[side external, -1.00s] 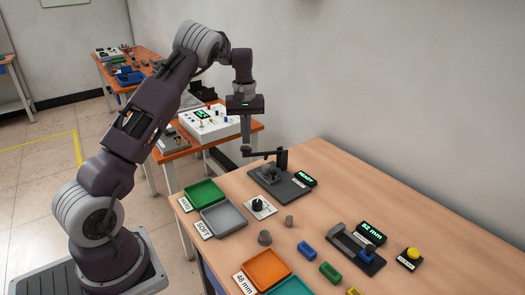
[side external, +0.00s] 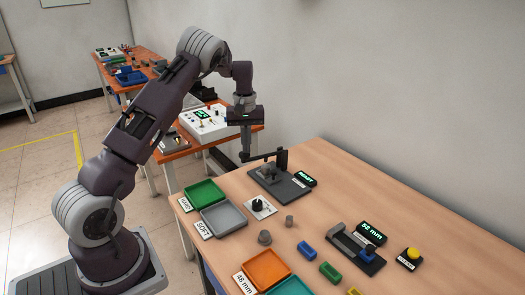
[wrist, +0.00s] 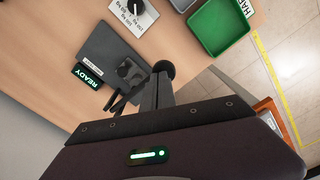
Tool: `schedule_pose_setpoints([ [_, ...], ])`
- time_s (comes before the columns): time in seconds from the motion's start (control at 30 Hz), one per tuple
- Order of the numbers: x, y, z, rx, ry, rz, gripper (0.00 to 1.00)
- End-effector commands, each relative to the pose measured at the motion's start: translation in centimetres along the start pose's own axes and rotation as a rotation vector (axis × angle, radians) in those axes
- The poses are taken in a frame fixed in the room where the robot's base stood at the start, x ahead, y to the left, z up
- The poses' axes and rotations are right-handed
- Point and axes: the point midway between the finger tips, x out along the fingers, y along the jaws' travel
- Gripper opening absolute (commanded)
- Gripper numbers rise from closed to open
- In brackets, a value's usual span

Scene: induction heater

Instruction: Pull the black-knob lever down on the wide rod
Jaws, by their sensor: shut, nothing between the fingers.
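The lever (side external: 263,157) is a dark arm on an upright post at the back of a dark grey base plate (side external: 292,190). It slopes slightly down towards its knob end, at my fingertips. In the wrist view the round black knob (wrist: 163,68) shows just past my fingertips. The wide grey rod (side external: 268,171) stands on the plate under the lever; it shows in the wrist view too (wrist: 130,70). My gripper (side external: 245,154) is shut and empty, pointing down over the knob end and seeming to touch it. The exact contact is hidden.
A display reading READY (side external: 305,178) sits beside the plate. A green tray (side external: 204,191), a grey tray (side external: 225,217) and a dial (side external: 258,205) lie in front. A 52 mm gauge (side external: 358,246) is further right. The wall is behind the bench.

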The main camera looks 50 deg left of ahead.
Motion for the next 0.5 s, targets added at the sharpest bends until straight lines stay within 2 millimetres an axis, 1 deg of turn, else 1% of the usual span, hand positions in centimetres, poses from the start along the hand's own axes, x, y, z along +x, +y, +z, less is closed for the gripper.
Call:
schedule_pose_setpoints([
  [0.5,2.1,0.0,0.0,0.000,0.000,0.000,0.00],
])
